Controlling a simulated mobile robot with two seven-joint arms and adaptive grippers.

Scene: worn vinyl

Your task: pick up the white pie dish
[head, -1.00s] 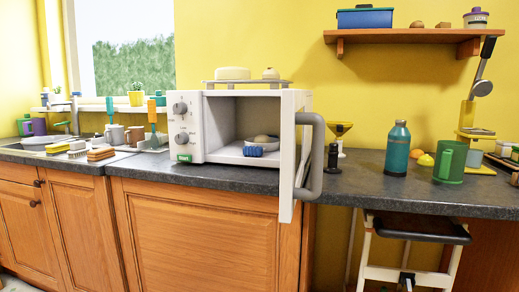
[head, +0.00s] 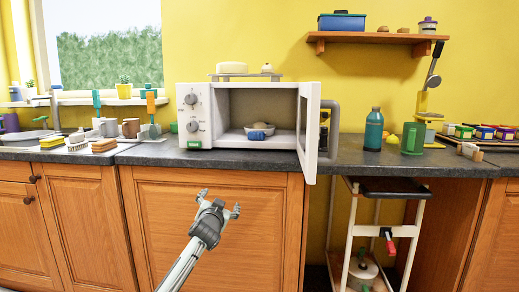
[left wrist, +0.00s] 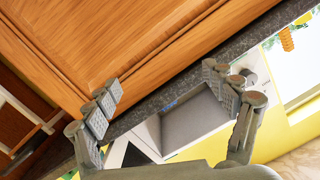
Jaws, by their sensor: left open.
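A shallow white dish (head: 248,136), which seems to be the pie dish, sits inside the open microwave (head: 188,111). My left gripper (head: 219,201) is open and empty, in front of the cabinet doors, below the counter edge and apart from the dish. My right gripper is not in view.
The microwave door (head: 312,130) stands open at the right, its handle jutting outward. A blue bottle (head: 373,130) and green mug (head: 412,138) stand right of it. A rack (head: 229,76) with a white block tops the microwave.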

